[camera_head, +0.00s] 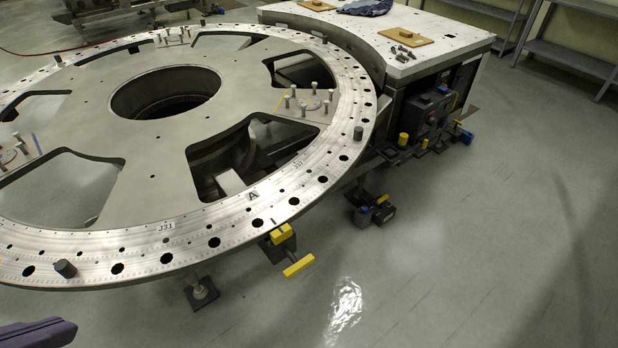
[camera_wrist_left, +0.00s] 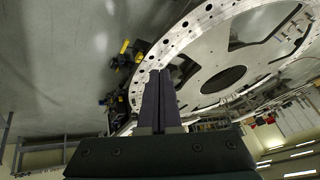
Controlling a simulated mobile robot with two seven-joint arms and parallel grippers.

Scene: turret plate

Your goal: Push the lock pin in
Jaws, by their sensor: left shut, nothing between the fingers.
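The large round turret plate (camera_head: 180,205) lies flat, with holes along its rim. At its near edge, a yellow block (camera_head: 281,233) and a yellow bar handle (camera_head: 298,266) stick out from under the rim. This looks like the lock pin, with its handle standing away from the plate. The yellow parts are small in the left wrist view (camera_wrist_left: 138,57). My left gripper (camera_head: 42,333) shows at the lower left corner of the head view, well apart from the handle. In the left wrist view, its two dark fingers (camera_wrist_left: 160,75) are together and empty. My right gripper is not visible.
A curved workbench (camera_head: 450,35) with wooden blocks and a blue cloth stands behind the plate. Below it are a dark control box (camera_head: 428,108) and several yellow-tipped parts. Dark pegs (camera_head: 66,268) stand on the rim. The floor at the right is clear.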

